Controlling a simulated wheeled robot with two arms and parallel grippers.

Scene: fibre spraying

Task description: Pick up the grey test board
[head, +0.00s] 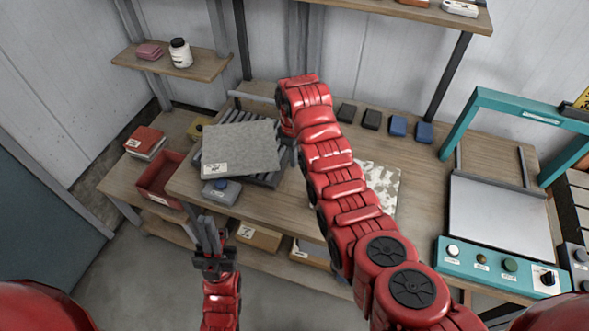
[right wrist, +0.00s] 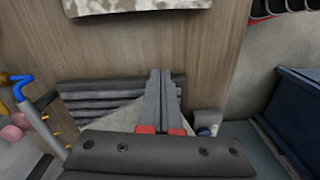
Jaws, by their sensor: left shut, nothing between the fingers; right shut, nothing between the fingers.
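The grey test board (head: 240,148) lies flat, slightly tilted in the picture, on a dark slatted rack (head: 270,178) on the wooden bench, with a white label at its near left corner. My left gripper (head: 207,222) is shut and empty, in front of the bench and below the board in the picture. My right arm reaches over the bench beside the board's right edge; its gripper is hidden in the head view. In the right wrist view my right gripper (right wrist: 160,75) is shut and empty, its fingers together near the slatted rack (right wrist: 110,88); a pale surface behind is partly hidden.
A grey-blue box (head: 221,192) stands before the rack. A red bin (head: 160,178) is at left. A speckled board (head: 380,185) lies right of the rack, partly behind my arm. Small dark and blue blocks (head: 398,126) stand at the back. A teal-framed machine (head: 500,215) fills the right.

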